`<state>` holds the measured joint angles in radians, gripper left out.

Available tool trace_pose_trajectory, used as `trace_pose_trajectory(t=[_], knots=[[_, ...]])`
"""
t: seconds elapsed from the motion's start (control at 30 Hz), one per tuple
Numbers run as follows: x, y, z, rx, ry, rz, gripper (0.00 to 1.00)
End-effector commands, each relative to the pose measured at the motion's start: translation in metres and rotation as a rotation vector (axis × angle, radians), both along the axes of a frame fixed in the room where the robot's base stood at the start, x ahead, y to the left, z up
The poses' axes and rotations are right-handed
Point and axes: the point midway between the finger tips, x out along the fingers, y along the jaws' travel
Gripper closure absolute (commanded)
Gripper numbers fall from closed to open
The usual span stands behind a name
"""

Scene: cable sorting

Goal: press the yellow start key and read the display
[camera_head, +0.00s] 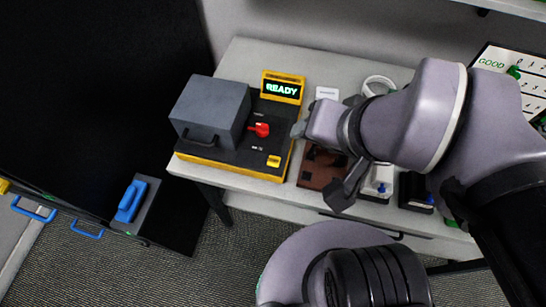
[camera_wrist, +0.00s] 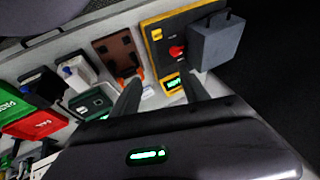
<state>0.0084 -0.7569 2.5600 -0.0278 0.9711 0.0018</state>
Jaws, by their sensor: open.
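The tester (camera_head: 235,155) is a black panel on a yellow base at the left end of the table. Its display (camera_head: 282,88), in a yellow frame at the back, reads "READY" in green. The small yellow key (camera_head: 273,161) is at its front right, and a red knob (camera_head: 259,129) is near the middle. My gripper (camera_head: 322,162) is open and empty, just right of the tester and apart from the key. In the wrist view the tester shows upside down beyond my open fingers (camera_wrist: 162,88), with its red knob (camera_wrist: 177,50) and display (camera_wrist: 173,83).
A grey box (camera_head: 208,110) with a handle stands on the tester's left. A brown fixture (camera_head: 314,172) lies right of the tester. Further right are a white unit (camera_head: 378,182), a black unit (camera_head: 414,190) and a white coiled cable (camera_head: 378,84). Green (camera_wrist: 14,104) and red (camera_wrist: 36,122) bins show too.

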Motion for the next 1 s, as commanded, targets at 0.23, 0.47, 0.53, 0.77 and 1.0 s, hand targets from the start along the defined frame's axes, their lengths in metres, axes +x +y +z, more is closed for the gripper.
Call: trace_pose_trajectory(t=[0.23,0.47,0.53,0.77,1.0], knots=[[0.0000,0.0000,0.0000,0.000,0.000,0.000,0.82],[0.0000,0.0000,0.0000,0.000,0.000,0.000,1.00],[0.0000,0.0000,0.0000,0.000,0.000,0.000,1.00],[0.0000,0.0000,0.0000,0.000,0.000,0.000,1.00],[0.0000,0.0000,0.0000,0.000,0.000,0.000,1.00]])
